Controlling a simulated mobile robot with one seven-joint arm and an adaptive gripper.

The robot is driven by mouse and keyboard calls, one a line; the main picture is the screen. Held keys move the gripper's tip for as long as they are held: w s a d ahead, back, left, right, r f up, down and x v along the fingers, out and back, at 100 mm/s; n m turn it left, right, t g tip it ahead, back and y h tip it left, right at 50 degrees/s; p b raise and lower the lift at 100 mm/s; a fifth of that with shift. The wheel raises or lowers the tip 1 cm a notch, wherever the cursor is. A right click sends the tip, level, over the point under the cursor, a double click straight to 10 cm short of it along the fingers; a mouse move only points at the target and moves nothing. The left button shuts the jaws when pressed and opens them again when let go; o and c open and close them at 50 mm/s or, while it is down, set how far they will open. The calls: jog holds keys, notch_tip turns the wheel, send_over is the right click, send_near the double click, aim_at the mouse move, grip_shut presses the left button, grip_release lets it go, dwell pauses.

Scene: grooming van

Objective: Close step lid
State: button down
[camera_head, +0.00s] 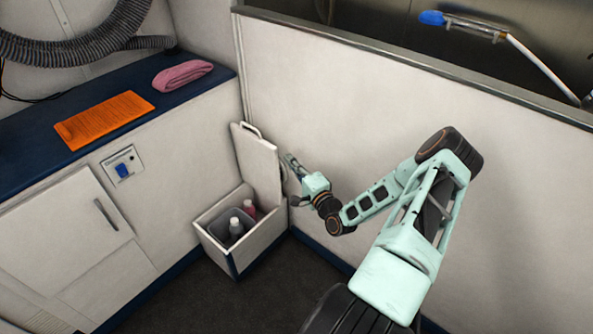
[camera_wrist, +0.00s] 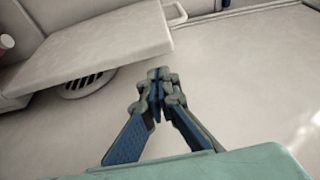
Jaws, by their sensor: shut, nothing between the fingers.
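The step box (camera_head: 262,238) stands on the floor in the corner, with its white lid (camera_head: 257,163) raised upright against the wall. The lid has a handle along its top edge. Bottles and a grey bin show inside the open box. My gripper (camera_head: 291,160) is just right of the raised lid, close to the wall, and its fingers are shut and empty. In the wrist view the shut fingertips (camera_wrist: 157,75) point toward the wall, beside the lid (camera_wrist: 95,45) and its handle (camera_wrist: 176,14). I cannot tell whether they touch the lid.
A counter (camera_head: 45,140) on the left holds an orange sheet (camera_head: 104,118) and a folded pink towel (camera_head: 182,75). A round vent (camera_wrist: 86,84) sits on the wall near the lid. The dark floor (camera_head: 200,300) in front of the box is clear.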

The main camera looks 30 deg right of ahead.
jog(key=shift+w+b, duration=0.3)
jog(key=shift+w, duration=1.65)
